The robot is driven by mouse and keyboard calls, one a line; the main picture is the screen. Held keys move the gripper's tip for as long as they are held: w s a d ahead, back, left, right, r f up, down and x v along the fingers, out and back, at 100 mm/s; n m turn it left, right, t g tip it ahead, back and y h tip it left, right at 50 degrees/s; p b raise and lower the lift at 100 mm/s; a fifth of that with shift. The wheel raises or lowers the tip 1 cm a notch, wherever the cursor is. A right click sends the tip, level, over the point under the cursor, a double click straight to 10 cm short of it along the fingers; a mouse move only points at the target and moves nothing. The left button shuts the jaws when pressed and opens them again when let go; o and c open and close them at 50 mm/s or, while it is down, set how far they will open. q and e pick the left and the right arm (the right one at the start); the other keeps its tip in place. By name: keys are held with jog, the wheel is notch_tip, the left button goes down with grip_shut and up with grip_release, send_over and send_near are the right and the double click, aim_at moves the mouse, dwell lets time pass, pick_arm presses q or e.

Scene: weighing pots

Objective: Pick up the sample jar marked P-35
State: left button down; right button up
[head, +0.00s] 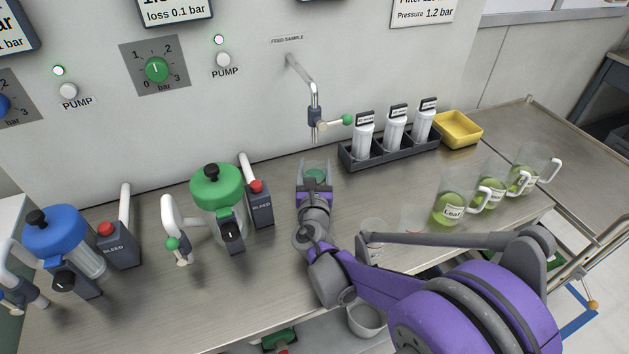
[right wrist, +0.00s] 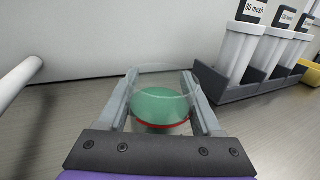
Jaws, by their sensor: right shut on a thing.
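My right gripper (head: 315,175) is shut around a clear jar with a green disc-like inside and a red line at its lower edge. In the right wrist view the jar (right wrist: 162,105) sits between the two fingers (right wrist: 160,108). No P-35 mark can be read on it, and I cannot tell whether it touches the bench. Two other small clear vessels, one (head: 373,228) beside my right forearm and one (head: 412,220) further right, stand on the bench; no marks can be read. My left gripper is not in view.
A dark rack (head: 390,152) of mesh-labelled white tubes and a yellow tray (head: 459,130) stand right of the feed sample tap (head: 314,115). Several green-filled jugs (head: 450,207) stand at right. Green-lidded (head: 217,190) and blue-lidded (head: 58,235) filter pots stand left.

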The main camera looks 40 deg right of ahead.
grip_shut()
jog(key=shift+r, duration=0.1)
